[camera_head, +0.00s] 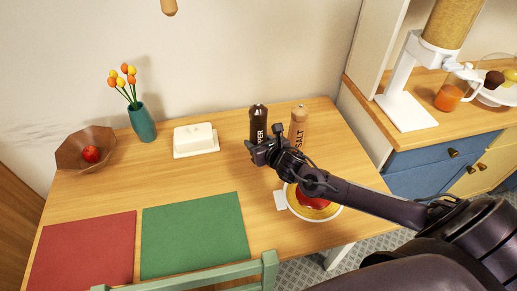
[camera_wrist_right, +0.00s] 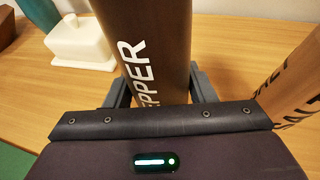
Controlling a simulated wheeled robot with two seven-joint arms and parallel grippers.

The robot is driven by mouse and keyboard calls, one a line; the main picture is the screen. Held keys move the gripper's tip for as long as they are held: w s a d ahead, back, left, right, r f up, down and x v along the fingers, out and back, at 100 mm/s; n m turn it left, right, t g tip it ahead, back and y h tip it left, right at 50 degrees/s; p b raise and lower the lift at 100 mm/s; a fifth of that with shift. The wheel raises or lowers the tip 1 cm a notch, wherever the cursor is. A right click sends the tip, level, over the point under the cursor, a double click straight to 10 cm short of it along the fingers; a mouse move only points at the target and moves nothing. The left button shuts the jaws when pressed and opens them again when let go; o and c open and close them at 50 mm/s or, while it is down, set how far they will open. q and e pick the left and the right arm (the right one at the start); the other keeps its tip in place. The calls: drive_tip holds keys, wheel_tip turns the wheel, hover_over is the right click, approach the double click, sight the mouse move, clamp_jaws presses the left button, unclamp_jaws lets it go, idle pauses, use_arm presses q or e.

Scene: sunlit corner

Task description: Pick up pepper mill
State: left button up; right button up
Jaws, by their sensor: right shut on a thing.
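The pepper mill (camera_head: 258,118) is dark brown with white "PEPPER" lettering and stands upright near the back of the wooden table (camera_head: 190,175). My right gripper (camera_head: 262,147) reaches in from the right and is shut on the mill's lower body. In the right wrist view the pepper mill (camera_wrist_right: 155,50) stands between the two fingers (camera_wrist_right: 163,88), one on each side. The mill's base is hidden behind my gripper. My left gripper is in neither view.
The light wood salt mill (camera_head: 298,125) stands close to the right. A white butter dish (camera_head: 195,140) is to the left. A bowl with something red (camera_head: 313,202) sits under my right forearm. A teal vase (camera_head: 142,122), a brown bowl (camera_head: 72,150) and red (camera_head: 85,250) and green (camera_head: 195,235) mats lie further left.

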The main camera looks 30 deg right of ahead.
sight(258, 103)
wheel_tip(258, 103, up, 16)
drive_tip(key=shift+f, duration=0.2)
drive_tip(key=s+a+r, duration=0.6)
drive_tip(key=a+r, duration=0.3)
drive_tip(key=r, duration=0.3)
drive_tip(key=shift+a+r, duration=0.15)
drive_tip(key=shift+a, duration=0.2)
drive_tip(key=shift+d, duration=0.1)
